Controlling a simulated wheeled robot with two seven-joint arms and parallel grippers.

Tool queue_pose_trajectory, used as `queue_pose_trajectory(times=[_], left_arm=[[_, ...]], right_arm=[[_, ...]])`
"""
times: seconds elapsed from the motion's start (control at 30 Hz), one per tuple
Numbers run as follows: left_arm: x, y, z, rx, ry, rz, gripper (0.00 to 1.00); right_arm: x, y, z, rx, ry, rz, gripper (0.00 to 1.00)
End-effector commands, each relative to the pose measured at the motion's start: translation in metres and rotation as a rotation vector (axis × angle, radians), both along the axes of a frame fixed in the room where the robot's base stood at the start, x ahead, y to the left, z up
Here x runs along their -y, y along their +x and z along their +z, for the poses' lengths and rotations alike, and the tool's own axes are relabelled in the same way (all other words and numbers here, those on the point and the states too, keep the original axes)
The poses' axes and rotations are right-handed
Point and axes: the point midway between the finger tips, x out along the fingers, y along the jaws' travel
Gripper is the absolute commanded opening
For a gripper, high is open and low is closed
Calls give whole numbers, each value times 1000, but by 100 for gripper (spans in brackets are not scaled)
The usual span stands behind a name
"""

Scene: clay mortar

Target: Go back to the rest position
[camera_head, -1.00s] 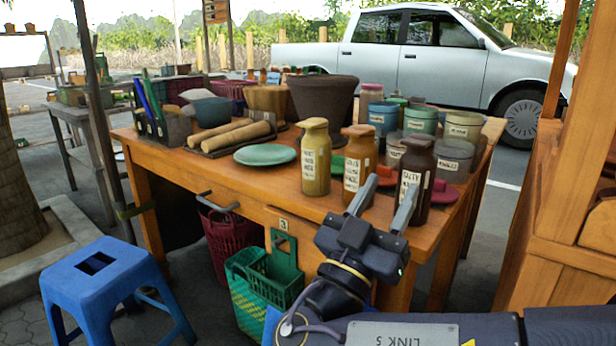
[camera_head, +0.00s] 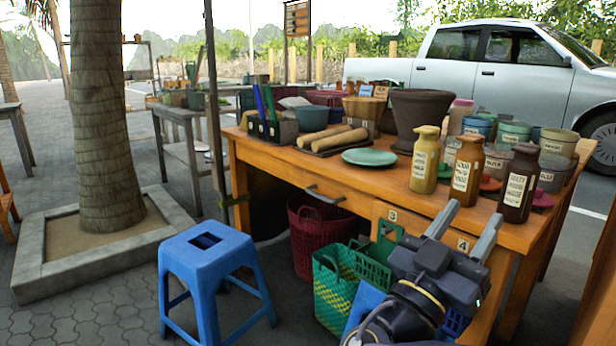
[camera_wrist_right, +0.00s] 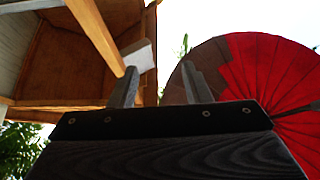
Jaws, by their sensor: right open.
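My right gripper (camera_head: 462,230) is open and empty in the head view, its two grey fingers pointing up, in front of the wooden table's (camera_head: 300,171) front edge. In the right wrist view the right gripper (camera_wrist_right: 160,88) has its fingers apart with nothing between them. Behind it there show a wooden roof (camera_wrist_right: 70,50) and a red and brown parasol (camera_wrist_right: 255,75). My left gripper does not show in either view.
On the table stand a yellow bottle (camera_head: 425,160), an orange-brown bottle (camera_head: 466,168), a dark bottle (camera_head: 517,184), a green plate (camera_head: 369,157) and a mortar (camera_head: 416,112).

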Motion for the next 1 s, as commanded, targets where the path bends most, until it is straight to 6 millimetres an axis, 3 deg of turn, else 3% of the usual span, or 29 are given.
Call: queue_pose_trajectory(times=[0.37, 0.57, 0.67, 0.8, 0.87, 1.0], left_arm=[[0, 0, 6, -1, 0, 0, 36], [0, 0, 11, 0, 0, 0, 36], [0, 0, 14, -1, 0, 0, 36], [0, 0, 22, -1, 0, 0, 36], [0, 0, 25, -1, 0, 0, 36], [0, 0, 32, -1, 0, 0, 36]], right_arm=[[59, -2, -37, -330, 68, -174, 44], [106, -19, -83, -657, 169, -281, 44], [129, -37, -116, -867, 252, -312, 44], [150, -83, -181, -1238, 447, -267, 44], [146, -107, -211, -1393, 556, -187, 44], [110, -151, -260, -1615, 796, 111, 44]])
